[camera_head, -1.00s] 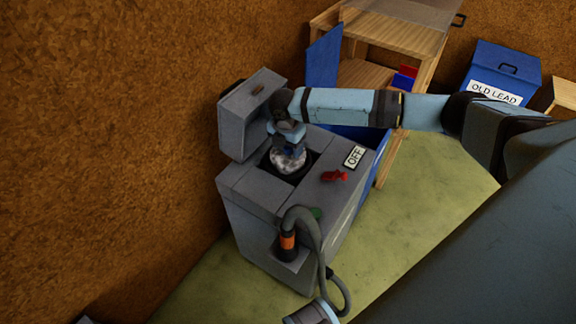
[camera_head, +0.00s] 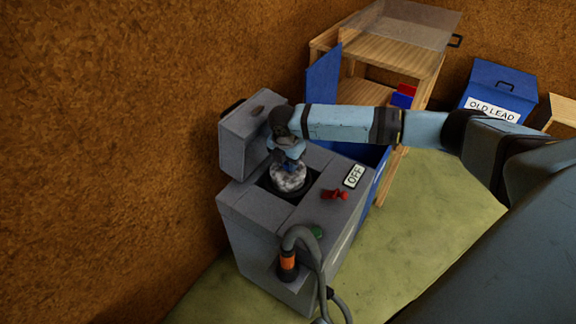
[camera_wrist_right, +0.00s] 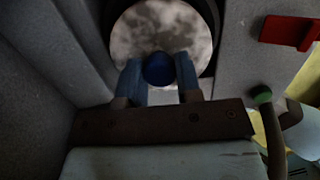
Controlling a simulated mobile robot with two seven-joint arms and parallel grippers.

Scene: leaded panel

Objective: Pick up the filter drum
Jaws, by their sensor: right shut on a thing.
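The filter drum (camera_head: 289,177) is a pale, mottled grey-white cylinder in the round dark opening on top of the grey machine (camera_head: 262,212). Its round mottled top (camera_wrist_right: 160,30) with a blue knob (camera_wrist_right: 158,70) shows in the right wrist view. My right gripper (camera_head: 289,161) reaches down over the drum, and its blue fingers (camera_wrist_right: 160,78) are shut on the knob from both sides. How far the drum stands out of the opening is hard to tell. My left gripper is not in view.
The machine's raised lid (camera_head: 250,135) stands close behind my right gripper. A red handle (camera_head: 335,194), an OFF sign (camera_head: 354,176) and a hose (camera_head: 305,240) are on the machine. A wooden shelf (camera_head: 400,45) and the OLD LEAD bin (camera_head: 500,88) stand beyond.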

